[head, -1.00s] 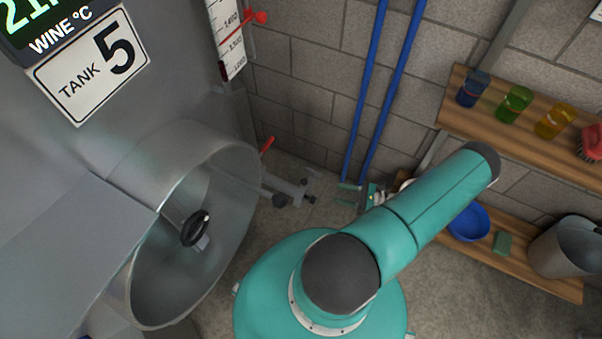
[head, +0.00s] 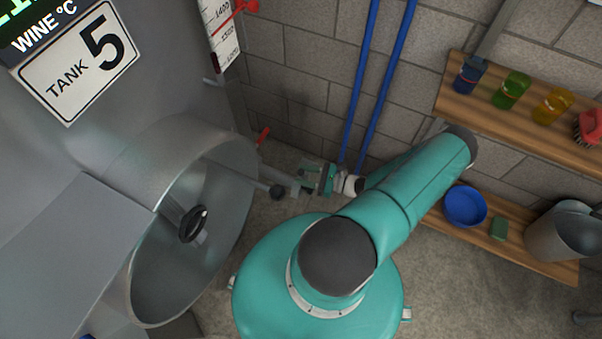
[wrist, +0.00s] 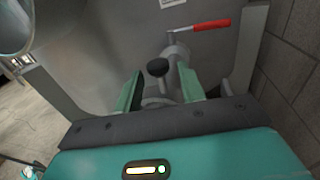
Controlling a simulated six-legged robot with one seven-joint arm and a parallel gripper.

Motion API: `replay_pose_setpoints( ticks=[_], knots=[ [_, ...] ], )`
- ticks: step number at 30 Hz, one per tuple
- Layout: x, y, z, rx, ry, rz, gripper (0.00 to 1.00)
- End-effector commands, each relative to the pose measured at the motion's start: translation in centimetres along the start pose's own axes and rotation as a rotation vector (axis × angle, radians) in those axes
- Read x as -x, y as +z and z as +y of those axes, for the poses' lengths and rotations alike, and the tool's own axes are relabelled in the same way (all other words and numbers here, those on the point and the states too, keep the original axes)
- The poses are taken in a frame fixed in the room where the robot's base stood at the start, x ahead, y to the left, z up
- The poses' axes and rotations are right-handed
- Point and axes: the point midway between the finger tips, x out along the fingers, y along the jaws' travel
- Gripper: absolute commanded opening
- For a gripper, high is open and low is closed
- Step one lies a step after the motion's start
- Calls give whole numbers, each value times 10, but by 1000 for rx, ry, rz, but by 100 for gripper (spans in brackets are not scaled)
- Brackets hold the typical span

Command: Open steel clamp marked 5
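The outlet pipe of the tank marked 5 sticks out low beside the round manway, and a steel clamp (wrist: 156,100) sits at its end. My gripper (head: 307,180) is at the pipe's end. In the wrist view my gripper (wrist: 160,90) is open, with one teal finger on each side of the clamp area. I cannot tell whether the fingers touch it. The clamp is mostly hidden by my gripper in the head view.
A red valve lever (wrist: 197,26) stands above the pipe. The open manway (head: 190,240) of the tank is to the left. Blue pipes (head: 365,90) run up the block wall behind. Shelves (head: 520,120) with jars and a blue bowl (head: 464,206) are at the right.

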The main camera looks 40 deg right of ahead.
Motion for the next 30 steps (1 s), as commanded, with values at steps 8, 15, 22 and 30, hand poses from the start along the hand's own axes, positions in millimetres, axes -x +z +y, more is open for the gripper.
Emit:
replay_pose_setpoints(
  ticks=[8,15,22,30],
  knots=[
    [-16,0,-2,1,1,0,40],
    [-16,0,-2,1,1,0,24],
    [-16,1,-2,1,0,-1,0],
    [-16,2,-4,4,-2,-4,0]
  ],
)
